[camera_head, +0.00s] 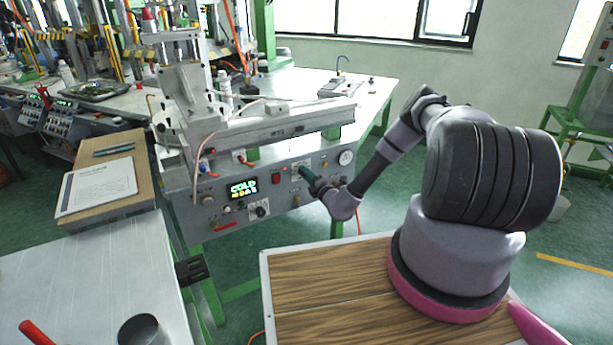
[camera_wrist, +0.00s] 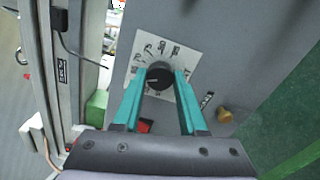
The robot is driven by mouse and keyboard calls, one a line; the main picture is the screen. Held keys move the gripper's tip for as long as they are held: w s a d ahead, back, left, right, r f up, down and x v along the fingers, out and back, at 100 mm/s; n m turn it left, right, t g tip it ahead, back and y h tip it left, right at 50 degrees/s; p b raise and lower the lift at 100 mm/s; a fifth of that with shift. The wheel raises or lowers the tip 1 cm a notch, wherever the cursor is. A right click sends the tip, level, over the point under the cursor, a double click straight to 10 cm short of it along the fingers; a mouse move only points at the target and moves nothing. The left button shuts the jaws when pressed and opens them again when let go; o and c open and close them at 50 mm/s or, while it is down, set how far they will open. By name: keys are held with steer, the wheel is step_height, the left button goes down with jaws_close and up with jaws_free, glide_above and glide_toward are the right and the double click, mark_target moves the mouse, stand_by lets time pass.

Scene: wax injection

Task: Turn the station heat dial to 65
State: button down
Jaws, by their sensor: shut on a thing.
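The station (camera_head: 285,190) has a grey front panel with a display (camera_head: 243,187) that reads COLD. In the wrist view the heat dial (camera_wrist: 158,76) is a black round knob on a pale scale plate (camera_wrist: 188,106) with markings around it. In the head view my gripper (camera_head: 307,174) is at the panel, right of the display, and hides most of the dial.
A round gauge (camera_head: 346,157) sits at the panel's right, near my gripper. A red switch (camera_head: 276,178) and a second black knob (camera_head: 260,209) lie left of it. A brass-coloured knob (camera_wrist: 224,115) is close to the right finger. A cardboard box with paper (camera_head: 98,188) stands left.

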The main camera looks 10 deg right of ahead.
steer(key=shift+s+f+m, duration=0.1)
steer(key=shift+m, duration=0.7)
steer(key=shift+c, duration=2.2)
jaws_free()
steer(key=v, duration=1)
steer(key=shift+s, duration=0.35)
steer(key=shift+d, duration=0.15)
